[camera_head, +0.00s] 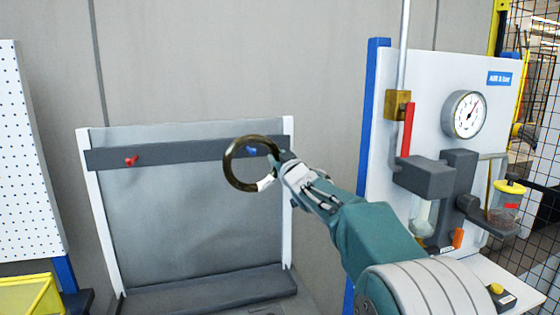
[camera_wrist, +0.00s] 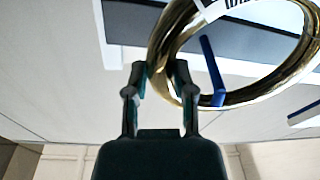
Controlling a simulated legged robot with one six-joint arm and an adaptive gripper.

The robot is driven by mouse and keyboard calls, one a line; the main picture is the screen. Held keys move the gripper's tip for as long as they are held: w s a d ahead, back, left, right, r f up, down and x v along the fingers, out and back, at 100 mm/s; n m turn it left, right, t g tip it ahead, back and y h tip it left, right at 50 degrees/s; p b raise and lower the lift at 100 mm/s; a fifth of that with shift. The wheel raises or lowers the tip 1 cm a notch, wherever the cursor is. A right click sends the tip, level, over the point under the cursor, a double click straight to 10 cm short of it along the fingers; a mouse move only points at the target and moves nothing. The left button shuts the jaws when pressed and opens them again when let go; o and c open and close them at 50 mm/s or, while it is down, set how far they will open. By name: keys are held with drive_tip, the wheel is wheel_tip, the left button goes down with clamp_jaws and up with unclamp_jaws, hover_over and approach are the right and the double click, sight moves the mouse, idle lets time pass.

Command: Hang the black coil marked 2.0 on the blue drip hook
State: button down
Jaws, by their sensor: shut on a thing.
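A dark ring-shaped coil with a brassy sheen (camera_head: 228,168) is in front of the rail, at its right part. Its white label (camera_head: 265,183) is too small to read in the head view and cut off in the wrist view. My gripper (camera_head: 281,161) is shut on the right side of the coil; the grip also shows in the wrist view (camera_wrist: 160,78). The blue drip hook (camera_head: 251,151) appears inside the ring's opening. In the wrist view the blue hook (camera_wrist: 210,65) crosses the opening and its end overlaps the coil's rim (camera_wrist: 262,96). I cannot tell whether they touch.
A red hook (camera_head: 131,161) is on the left of the same dark rail (camera_head: 190,151). A grey ledge (camera_head: 200,287) lies below. A gauge panel (camera_head: 420,75) with blue edging stands at the right. A yellow bin (camera_head: 25,295) is at lower left.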

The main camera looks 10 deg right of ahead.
drive_tip(key=shift+x, duration=0.8)
drive_tip(key=shift+f, duration=1.1)
drive_tip(key=shift+c, duration=1.9)
unclamp_jaws()
drive_tip(key=shift+f, duration=0.1)
drive_tip(key=shift+f, duration=0.1)
drive_tip(key=s+d+f+m+g+h, duration=0.1)
drive_tip(key=s+d+f+g+h, duration=0.15)
drive_tip(key=s, duration=0.65)
drive_tip(key=s+d+f+m+g+h, duration=0.1)
drive_tip(key=s+d+f+m, duration=0.15)
drive_tip(key=s, duration=0.55)
drive_tip(key=s+d+f+m+g+h, duration=0.15)
drive_tip(key=s+d, duration=0.25)
drive_tip(key=s, duration=0.5)
drive_tip(key=s+f+g, duration=0.4)
drive_tip(key=s+f, duration=0.2)
drive_tip(key=s, duration=0.6)
drive_tip(key=s+f+g, duration=0.3)
drive_tip(key=s+f, duration=0.3)
drive_tip(key=s, duration=0.5)
drive_tip(key=shift+s+a+m+g, duration=0.3)
drive_tip(key=shift+s+m+g, duration=0.1)
